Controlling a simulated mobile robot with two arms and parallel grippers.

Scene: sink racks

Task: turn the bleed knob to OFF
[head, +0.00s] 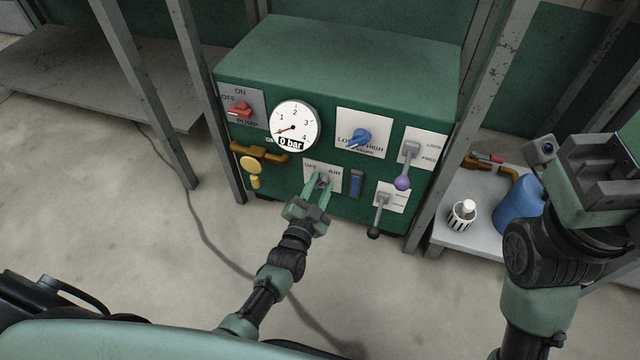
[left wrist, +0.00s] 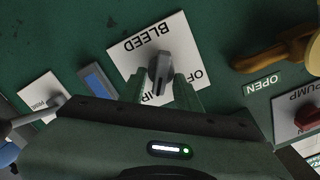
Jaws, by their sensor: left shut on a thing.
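The bleed knob is a small grey lever knob on a white plate on the front of the green box. In the head view the knob (head: 324,178) is largely hidden by my left gripper, between the words OFF and AIR. In the left wrist view the knob (left wrist: 160,70) shows upside down, its marked end near the middle, between the partly hidden words. My left gripper (head: 322,186) is shut on the knob, one green finger on each side, also in the left wrist view (left wrist: 163,92). My right gripper (head: 600,185) is at the right edge, its fingertips not visible.
The panel also holds a red pump switch (head: 240,108), a gauge (head: 295,127) reading 0 bar, a yellow valve (head: 252,165), a blue knob (head: 360,138), a blue rocker (head: 356,183) and two levers (head: 403,180) (head: 376,228). Grey rack posts (head: 478,120) flank the box.

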